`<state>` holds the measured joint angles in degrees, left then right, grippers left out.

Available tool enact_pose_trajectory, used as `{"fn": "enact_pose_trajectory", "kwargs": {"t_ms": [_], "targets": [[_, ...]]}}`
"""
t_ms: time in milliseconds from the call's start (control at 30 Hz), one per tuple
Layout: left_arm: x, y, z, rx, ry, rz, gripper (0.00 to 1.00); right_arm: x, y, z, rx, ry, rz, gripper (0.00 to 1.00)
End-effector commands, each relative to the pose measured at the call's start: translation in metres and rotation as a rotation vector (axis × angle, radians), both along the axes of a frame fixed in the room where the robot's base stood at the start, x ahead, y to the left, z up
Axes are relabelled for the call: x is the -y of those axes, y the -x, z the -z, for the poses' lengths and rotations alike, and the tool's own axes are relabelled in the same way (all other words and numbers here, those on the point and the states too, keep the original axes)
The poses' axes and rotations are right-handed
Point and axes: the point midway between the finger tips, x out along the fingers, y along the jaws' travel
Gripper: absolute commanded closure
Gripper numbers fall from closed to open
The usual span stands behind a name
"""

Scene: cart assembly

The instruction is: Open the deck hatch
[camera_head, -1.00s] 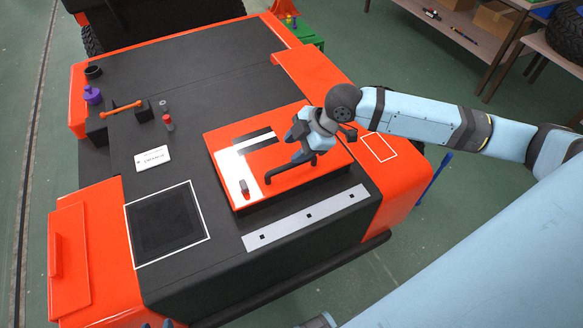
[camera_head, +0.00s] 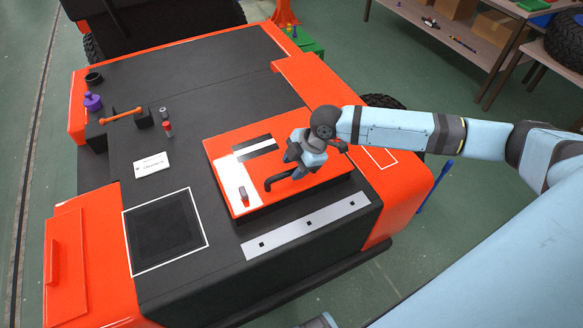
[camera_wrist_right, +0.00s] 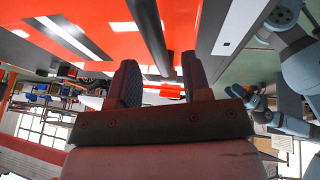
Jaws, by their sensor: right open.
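The deck hatch (camera_head: 292,205) is an orange raised lid on the dark deck, lying shut. A black bar handle (camera_head: 274,182) stands on it, partly hidden by my right gripper. My right gripper (camera_head: 299,167) is over the handle and points down at it. In the right wrist view its two dark fingers (camera_wrist_right: 160,78) are apart, and the handle bar (camera_wrist_right: 148,30) runs toward the gap between them. I cannot tell whether they touch it. A small red and grey latch (camera_head: 243,194) sits near the hatch's left corner. My left gripper (camera_wrist_right: 265,112) seems to show small and unclear at the right of the wrist view.
A metal strip (camera_head: 305,224) runs along the deck's front. A white-outlined dark square (camera_head: 165,228) and a white label card (camera_head: 151,165) lie left of the hatch. An orange bar handle (camera_head: 121,115), a red-topped peg (camera_head: 168,128) and a purple knob (camera_head: 92,101) stand farther back.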

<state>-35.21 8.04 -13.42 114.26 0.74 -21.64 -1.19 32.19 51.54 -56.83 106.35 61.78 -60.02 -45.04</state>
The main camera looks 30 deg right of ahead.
Motion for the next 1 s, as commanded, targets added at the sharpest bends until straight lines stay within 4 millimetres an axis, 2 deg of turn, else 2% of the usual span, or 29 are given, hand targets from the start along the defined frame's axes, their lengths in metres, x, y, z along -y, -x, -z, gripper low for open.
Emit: {"fn": "enact_pose_trajectory", "kwargs": {"t_ms": [200, 500, 700, 1000], "targets": [[0.001, 0.000, -0.001, 0.000, 0.001, 0.000, 0.57, -0.007, -0.004, 0.016, 0.001, 0.000, 0.000, 0.56], [0.001, 0.000, 0.000, -0.001, 0.001, 0.000, 0.57, -0.008, -0.004, 0.018, 0.001, 0.000, -0.001, 0.56], [0.001, 0.000, 0.000, -0.001, 0.001, 0.000, 0.57, -0.008, -0.004, 0.018, 0.001, 0.000, 0.000, 1.00], [0.001, 0.000, -0.003, 0.000, 0.001, 0.000, 0.57, -0.007, -0.009, 0.013, -0.010, 0.000, 0.000, 1.00]]}}
